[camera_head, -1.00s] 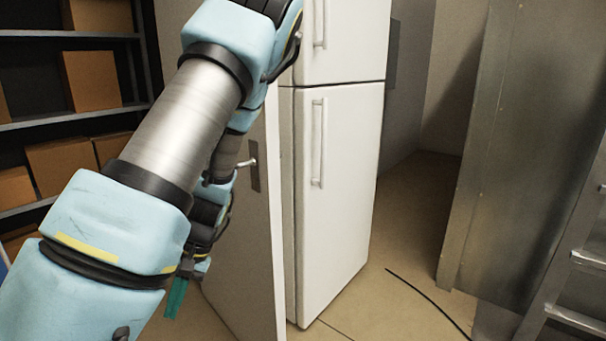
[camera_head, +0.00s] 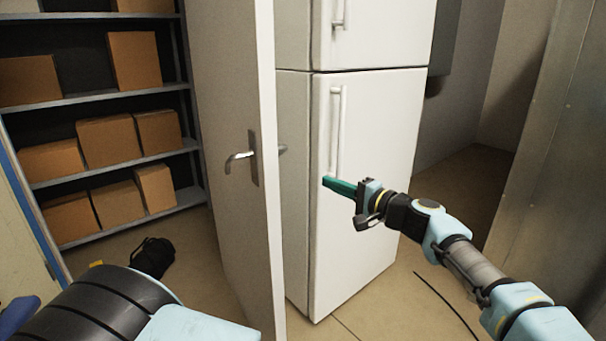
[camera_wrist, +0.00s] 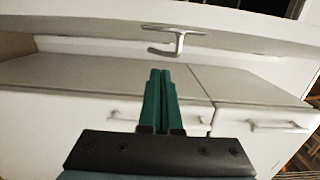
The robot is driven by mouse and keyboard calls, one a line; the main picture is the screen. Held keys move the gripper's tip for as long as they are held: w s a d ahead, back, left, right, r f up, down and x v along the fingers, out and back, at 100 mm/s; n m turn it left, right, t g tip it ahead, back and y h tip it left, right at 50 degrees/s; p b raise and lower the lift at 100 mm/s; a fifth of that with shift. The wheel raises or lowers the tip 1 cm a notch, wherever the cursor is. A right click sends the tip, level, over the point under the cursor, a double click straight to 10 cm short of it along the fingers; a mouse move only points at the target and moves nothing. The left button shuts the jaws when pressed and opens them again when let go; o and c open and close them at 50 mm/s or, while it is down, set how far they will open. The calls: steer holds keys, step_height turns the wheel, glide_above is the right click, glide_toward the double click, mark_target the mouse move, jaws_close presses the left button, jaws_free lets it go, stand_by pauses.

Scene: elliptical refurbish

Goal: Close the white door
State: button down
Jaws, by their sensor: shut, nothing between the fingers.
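The white door (camera_head: 235,120) stands ajar, edge towards me, left of the fridge in the head view. Its lever handle (camera_head: 240,160) is on the left face, and part of a handle shows on the right side. In the wrist view the door (camera_wrist: 70,25) crosses the top with a lever handle (camera_wrist: 178,38). My gripper (camera_head: 327,182) is right of the door, in front of the fridge, its green fingers pointing left. In the wrist view its fingers (camera_wrist: 160,76) are together and empty, apart from the handle.
A white two-door fridge (camera_head: 370,130) stands close behind and right of the door. Shelves (camera_head: 100,168) with cardboard boxes are at the left. A metal panel (camera_head: 550,150) is at the far right. A dark cable (camera_head: 445,305) lies on the floor.

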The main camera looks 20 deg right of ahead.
steer(key=w+a+p, duration=0.6)
steer(key=w+a, duration=0.1)
steer(key=a, duration=0.1)
steer(key=shift+w+a, duration=0.15)
steer(key=shift+a, duration=0.2)
